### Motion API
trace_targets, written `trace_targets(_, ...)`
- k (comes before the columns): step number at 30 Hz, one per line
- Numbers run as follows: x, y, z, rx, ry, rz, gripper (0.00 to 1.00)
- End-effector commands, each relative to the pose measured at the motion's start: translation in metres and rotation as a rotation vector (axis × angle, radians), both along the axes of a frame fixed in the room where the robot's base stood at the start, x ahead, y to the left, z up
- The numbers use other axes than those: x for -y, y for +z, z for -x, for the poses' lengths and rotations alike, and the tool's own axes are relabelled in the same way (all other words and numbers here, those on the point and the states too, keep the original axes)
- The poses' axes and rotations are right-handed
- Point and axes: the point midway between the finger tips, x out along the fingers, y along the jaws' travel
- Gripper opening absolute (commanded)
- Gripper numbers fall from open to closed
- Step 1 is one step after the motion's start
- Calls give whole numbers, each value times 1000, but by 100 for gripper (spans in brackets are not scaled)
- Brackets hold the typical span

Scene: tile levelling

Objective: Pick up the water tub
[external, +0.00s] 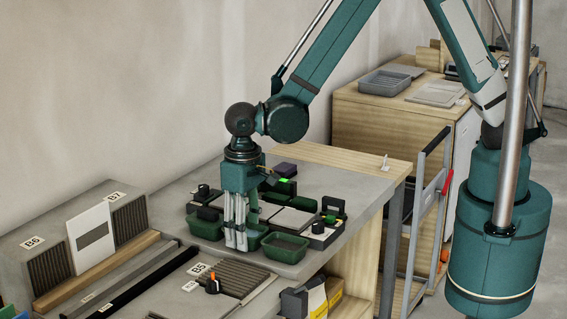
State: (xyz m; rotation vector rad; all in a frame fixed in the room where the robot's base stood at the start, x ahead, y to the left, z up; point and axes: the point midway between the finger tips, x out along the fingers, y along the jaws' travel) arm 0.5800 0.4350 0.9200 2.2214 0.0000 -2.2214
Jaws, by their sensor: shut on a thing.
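Several dark green tubs stand in a row along the front of the grey bench top. One is the left tub (205,229), one is the middle tub (256,236), and one is the right tub (285,253), which has a dull grey-brown inside. No label shows which of them holds water. My gripper (236,245) points straight down at the middle tub, its pale fingers shut on it. The fingers hide part of this tub, and I cannot tell whether it is clear of the bench.
Pale tiles (290,219) and green-black tools lie behind the tubs. A slotted rack (232,277) marked B5 is in front. A grey trolley frame (425,220) stands to the right. A grey tray (384,82) sits on the far cabinet.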

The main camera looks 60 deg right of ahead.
Motion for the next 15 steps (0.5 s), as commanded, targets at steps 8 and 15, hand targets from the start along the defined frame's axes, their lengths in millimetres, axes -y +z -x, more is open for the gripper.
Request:
trace_targets(8,0,26,0,0,0,0,26)
trace_targets(15,0,57,0,0,0,0,26)
